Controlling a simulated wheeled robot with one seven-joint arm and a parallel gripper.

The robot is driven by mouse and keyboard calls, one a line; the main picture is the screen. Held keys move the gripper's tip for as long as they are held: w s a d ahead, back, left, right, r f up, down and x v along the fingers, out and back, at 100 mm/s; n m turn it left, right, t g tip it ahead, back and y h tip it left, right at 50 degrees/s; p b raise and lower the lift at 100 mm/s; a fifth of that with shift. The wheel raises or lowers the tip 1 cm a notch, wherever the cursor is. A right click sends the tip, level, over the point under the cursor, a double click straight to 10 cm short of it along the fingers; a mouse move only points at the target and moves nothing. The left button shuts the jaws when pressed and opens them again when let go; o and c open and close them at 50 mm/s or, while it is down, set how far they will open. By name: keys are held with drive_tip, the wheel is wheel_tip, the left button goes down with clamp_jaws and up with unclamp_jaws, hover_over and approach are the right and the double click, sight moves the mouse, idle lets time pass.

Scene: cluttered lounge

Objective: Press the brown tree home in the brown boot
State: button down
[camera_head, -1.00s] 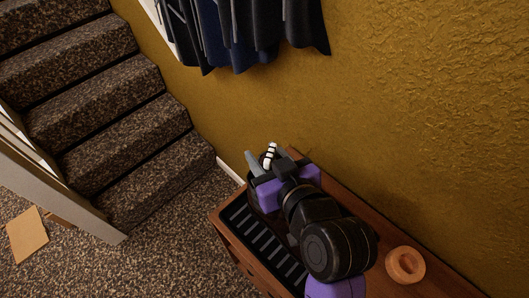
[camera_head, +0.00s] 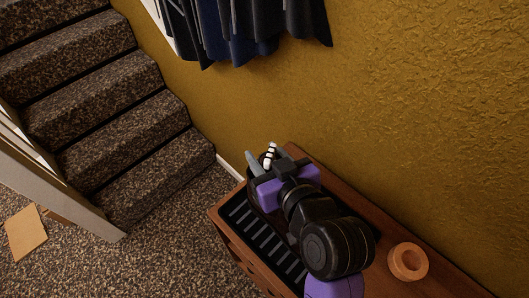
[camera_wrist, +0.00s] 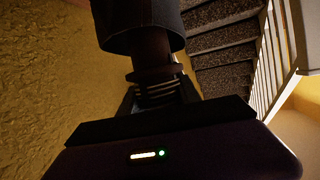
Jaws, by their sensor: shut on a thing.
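The brown tree (camera_wrist: 151,50) shows in the wrist view as a brown post with a round collar and a ringed, coil-like part below it. Its far end goes into the opening of a dark boot (camera_wrist: 140,14); how deep it sits is hidden. My gripper (camera_wrist: 160,95) is shut around the ringed part of the tree. In the head view my gripper (camera_head: 262,159) is over the far end of the cabinet, with a white, dark-banded piece between its fingers. There my wrist and arm hide most of the boot and tree.
A brown wooden cabinet (camera_head: 325,192) stands against the yellow wall. A black ribbed tray (camera_head: 262,236) lies on it, left of my arm. An orange-brown ring (camera_head: 408,262) lies to the right. Dark clothes (camera_head: 240,35) hang above; carpeted stairs (camera_head: 120,140) rise at left.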

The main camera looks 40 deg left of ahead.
drive_tip(key=shift+f+b, duration=0.65)
drive_tip(key=shift+f, duration=0.35)
drive_tip(key=c, duration=0.8)
unclamp_jaws()
drive_tip(key=shift+o, duration=0.2)
drive_tip(key=shift+b+v, duration=0.4)
drive_tip(key=shift+v, duration=3.55)
